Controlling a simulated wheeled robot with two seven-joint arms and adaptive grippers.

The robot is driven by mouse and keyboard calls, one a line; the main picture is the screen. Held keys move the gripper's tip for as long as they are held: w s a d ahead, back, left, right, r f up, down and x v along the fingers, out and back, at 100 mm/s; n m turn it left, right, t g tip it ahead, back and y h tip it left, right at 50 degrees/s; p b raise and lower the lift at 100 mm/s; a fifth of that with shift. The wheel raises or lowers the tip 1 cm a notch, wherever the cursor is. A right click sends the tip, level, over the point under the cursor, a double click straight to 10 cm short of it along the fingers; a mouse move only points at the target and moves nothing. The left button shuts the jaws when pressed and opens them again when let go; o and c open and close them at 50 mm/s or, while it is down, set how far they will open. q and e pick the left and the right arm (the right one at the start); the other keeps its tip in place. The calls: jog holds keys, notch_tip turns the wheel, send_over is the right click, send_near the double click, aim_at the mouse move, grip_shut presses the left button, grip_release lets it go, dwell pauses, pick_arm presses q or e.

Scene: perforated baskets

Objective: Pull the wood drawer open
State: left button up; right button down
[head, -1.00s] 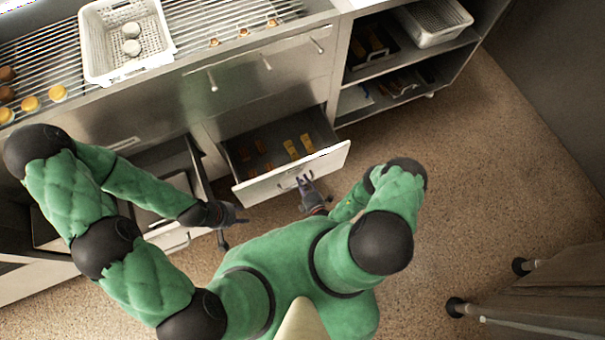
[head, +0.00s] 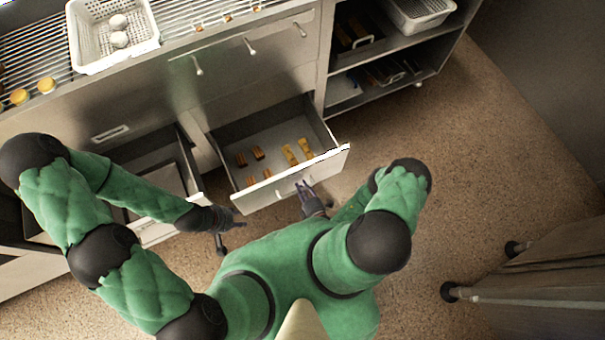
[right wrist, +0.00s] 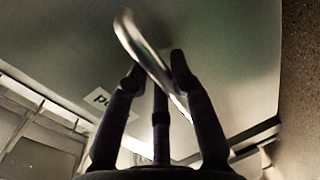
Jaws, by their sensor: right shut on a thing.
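The drawer (head: 325,164) stands open in the middle of the head view, with a pale front and brown and yellow blocks inside. In the right wrist view its front panel (right wrist: 215,45) fills much of the picture, with a partly hidden label (right wrist: 102,98) that I cannot read as a word. My right gripper (head: 308,190) is at the drawer front. It is shut on the curved metal handle (right wrist: 150,60), which passes between its dark fingers (right wrist: 155,78). My left gripper (head: 231,231) is open and empty, left of the drawer, above the floor.
Another open drawer (head: 185,215) is at the left, beneath my left arm. A white perforated basket (head: 75,50) stands on the slatted counter. Open shelves (head: 390,60) are at the right of the cabinet.

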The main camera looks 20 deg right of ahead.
jog(key=c, duration=1)
grip_release()
jog(key=shift+d, duration=0.1)
jog(key=shift+c, duration=0.2)
jog(key=v, duration=1.2)
